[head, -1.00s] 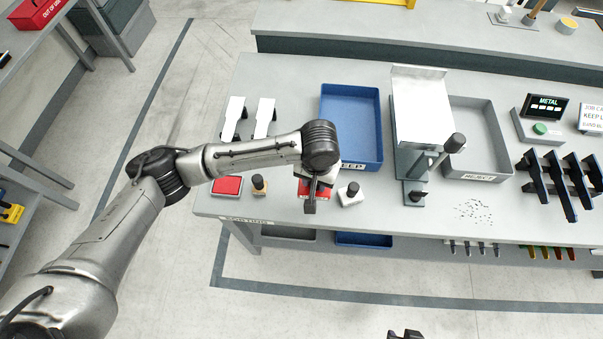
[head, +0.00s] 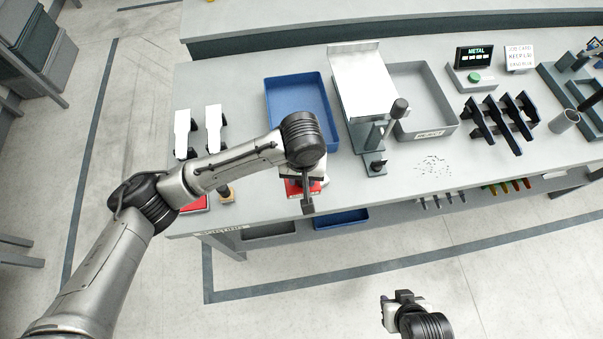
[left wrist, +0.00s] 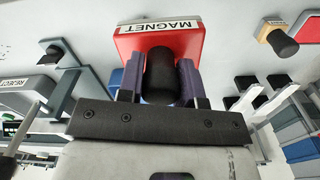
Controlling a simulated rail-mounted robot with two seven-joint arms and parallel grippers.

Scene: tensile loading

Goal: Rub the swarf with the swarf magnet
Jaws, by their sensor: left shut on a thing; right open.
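The swarf magnet, a red block lettered MAGNET with a black handle, shows in the left wrist view (left wrist: 160,40) and partly in the head view (head: 293,189). My left gripper (head: 307,206) is shut on its handle, near the front edge of the bench. Whether the block touches the bench is unclear. The swarf (head: 433,166) is a patch of small dark specks on the bench, to the right of the magnet and apart from it. My right gripper (head: 396,299) is open and empty, low in front of the bench.
A blue tray (head: 335,128) and a grey REJECT tray (head: 452,118) flank a metal chute (head: 365,80). A dark rack (head: 500,122) is further right.

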